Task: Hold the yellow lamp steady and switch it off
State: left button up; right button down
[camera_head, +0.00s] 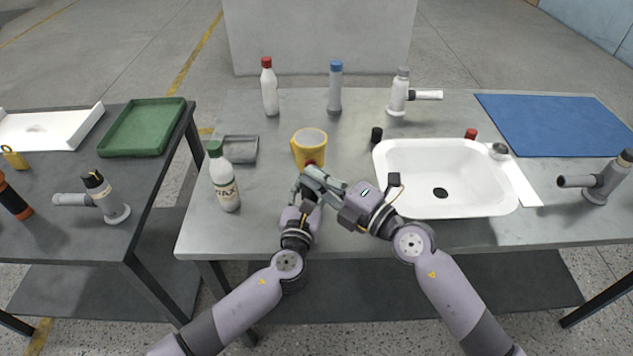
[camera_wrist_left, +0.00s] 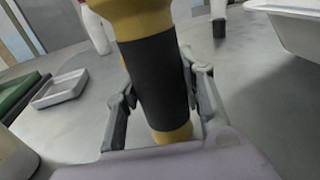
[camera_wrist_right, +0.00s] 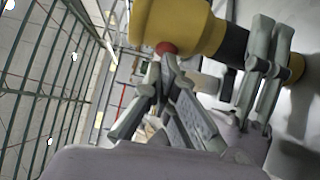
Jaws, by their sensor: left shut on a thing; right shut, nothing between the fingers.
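The yellow lamp (camera_head: 309,147) stands out above the steel table, its wide head up. Its black grip (camera_wrist_left: 158,82) is between the fingers of my left gripper (camera_wrist_left: 163,88), which is shut on it. A red button (camera_wrist_right: 166,48) is on the side of the lamp's head. My right gripper (camera_wrist_right: 162,66) is shut and empty, its fingertips at the button and seemingly touching it. In the head view, my right gripper (camera_head: 312,174) partly hides the lamp's lower part and my left gripper. I cannot tell whether the lamp is lit.
A green-capped bottle (camera_head: 224,182) and a small grey tray (camera_head: 240,151) stand left of the lamp. A white basin (camera_head: 400,207) is close on the right, with a small black-topped item (camera_head: 376,135) by its corner. Bottles (camera_head: 269,92) stand behind. The table's front middle is bare.

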pick_arm(q)
jog(key=shift+s+d+f, duration=0.1)
pick_arm(e)
jog(key=v, duration=1)
pick_arm(q)
jog(key=o, duration=1.3)
jog(key=shift+o, duration=0.2)
